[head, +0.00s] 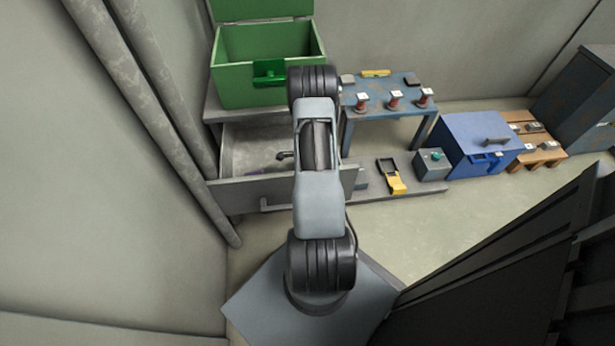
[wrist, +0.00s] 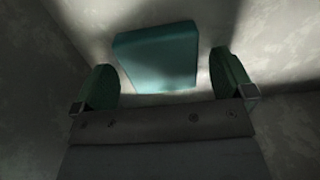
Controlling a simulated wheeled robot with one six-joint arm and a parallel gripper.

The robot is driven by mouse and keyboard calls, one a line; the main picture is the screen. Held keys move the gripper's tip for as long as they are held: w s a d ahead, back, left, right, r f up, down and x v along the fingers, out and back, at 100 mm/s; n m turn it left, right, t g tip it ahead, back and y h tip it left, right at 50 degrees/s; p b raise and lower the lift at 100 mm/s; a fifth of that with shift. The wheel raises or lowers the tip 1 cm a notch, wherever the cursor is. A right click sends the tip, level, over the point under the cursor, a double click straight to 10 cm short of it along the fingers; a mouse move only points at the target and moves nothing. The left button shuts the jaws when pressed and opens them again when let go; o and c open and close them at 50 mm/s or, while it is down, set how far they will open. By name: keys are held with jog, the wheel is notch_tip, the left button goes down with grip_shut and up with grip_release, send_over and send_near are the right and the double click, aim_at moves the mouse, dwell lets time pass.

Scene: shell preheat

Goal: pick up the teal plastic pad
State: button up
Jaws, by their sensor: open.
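The teal plastic pad (wrist: 157,57) shows in the wrist view as a flat, roughly square block on a grey, scuffed surface. My gripper (wrist: 168,84) is open, with one green-padded finger to the left of the pad and one to the right. The pad lies just beyond and between the fingertips, with a gap on each side. I cannot tell how far above it the fingers are. In the head view my own arm covers part of the open grey drawer (head: 240,147), and neither the pad nor my fingertips can be made out there.
An open green box (head: 235,85) stands above the drawer. To the right are a blue table (head: 385,93) with several small items, a yellow and black device (head: 392,177), a grey box with a teal button (head: 432,164) and a blue case (head: 480,143). Grey walls show close by in the wrist view.

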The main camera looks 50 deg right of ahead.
jog(key=shift+f, duration=0.25)
jog(key=c, duration=1)
